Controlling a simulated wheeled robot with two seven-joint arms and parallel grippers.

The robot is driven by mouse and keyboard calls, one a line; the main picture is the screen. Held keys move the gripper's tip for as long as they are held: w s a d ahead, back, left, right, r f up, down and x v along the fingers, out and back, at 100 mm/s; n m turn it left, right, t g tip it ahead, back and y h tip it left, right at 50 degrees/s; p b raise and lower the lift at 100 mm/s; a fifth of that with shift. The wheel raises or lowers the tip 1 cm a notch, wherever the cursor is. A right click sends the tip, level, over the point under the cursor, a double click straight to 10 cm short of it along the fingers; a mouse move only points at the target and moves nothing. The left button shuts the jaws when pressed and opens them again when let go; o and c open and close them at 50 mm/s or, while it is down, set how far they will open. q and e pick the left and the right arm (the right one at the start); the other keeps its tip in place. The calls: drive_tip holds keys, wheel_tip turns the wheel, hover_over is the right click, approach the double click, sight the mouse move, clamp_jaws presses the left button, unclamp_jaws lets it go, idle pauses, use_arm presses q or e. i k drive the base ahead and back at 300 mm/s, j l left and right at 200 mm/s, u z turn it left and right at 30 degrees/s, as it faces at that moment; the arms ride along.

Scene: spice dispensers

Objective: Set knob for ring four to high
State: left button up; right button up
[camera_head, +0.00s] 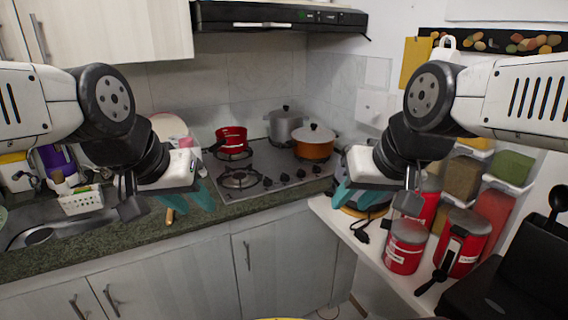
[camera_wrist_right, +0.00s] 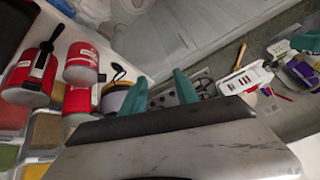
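The gas stove (camera_head: 228,196) is set in the dark counter in the head view. A row of dark knobs (camera_head: 284,177) runs along its front right edge; their settings and ring numbers are too small to read. The front left burner (camera_head: 239,178) is bare. My left gripper (camera_head: 190,197) is left of the stove, above the counter's front edge, with its teal fingers apart and empty. My right gripper (camera_head: 359,197) is right of the stove, near the white shelf, also open and empty. Its spread teal fingers show in the right wrist view (camera_wrist_right: 160,92).
A red pot (camera_head: 231,138), a silver pot (camera_head: 284,126) and an orange pot (camera_head: 314,143) stand on the stove. Red canisters (camera_head: 405,246) and a black-handled one crowd the white shelf (camera_head: 372,258). A white basket (camera_head: 80,201) stands left. A black hood (camera_head: 278,17) hangs above.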

sight(316, 169)
drive_tip(key=i+u, duration=0.2)
drive_tip(key=i, duration=0.95)
